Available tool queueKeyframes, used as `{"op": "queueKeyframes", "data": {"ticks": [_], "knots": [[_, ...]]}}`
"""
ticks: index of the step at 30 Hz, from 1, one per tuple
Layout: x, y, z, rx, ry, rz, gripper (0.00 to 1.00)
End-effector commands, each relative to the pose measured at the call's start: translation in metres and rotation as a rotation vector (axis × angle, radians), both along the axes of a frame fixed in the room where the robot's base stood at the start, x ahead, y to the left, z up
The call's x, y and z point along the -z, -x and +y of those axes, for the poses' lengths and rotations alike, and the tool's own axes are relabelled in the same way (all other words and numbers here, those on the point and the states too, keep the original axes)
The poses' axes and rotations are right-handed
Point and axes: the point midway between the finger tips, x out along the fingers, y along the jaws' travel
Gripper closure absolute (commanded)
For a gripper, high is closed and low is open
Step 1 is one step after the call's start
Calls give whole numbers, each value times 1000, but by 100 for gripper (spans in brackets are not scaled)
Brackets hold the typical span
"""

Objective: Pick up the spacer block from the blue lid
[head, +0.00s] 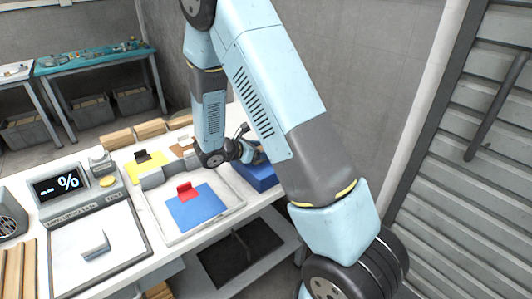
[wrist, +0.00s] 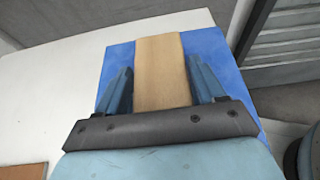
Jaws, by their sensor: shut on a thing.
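The spacer block (wrist: 161,88) is a tan, wood-like block seen in the wrist view. My gripper (wrist: 159,66) has one finger on each side of it and is shut on it. The blue lid (wrist: 222,58) lies under the block and shows on both sides of it. I cannot tell whether the block still touches the lid. In the head view the blue lid (head: 256,175) is at the right end of the white table, and my gripper (head: 256,154) is over it. The block is mostly hidden there behind my arm and gripper.
A pale tray (head: 225,190) with a blue sheet (head: 190,210) and a red piece (head: 187,191) lies left of the lid. A scale with a display (head: 60,185) stands further left. Wooden blocks (head: 150,128) line the back edge. A wall is behind.

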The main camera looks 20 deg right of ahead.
Motion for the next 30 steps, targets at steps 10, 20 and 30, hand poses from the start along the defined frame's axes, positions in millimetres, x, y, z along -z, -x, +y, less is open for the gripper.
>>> {"op": "queueKeyframes", "data": {"ticks": [10, 20, 30], "knots": [[0, 0, 0, 0, 0, 0, 64], [-7, 0, 0, 0, 0, -1, 64], [-57, 19, 9, -2, -2, -3, 64]]}}
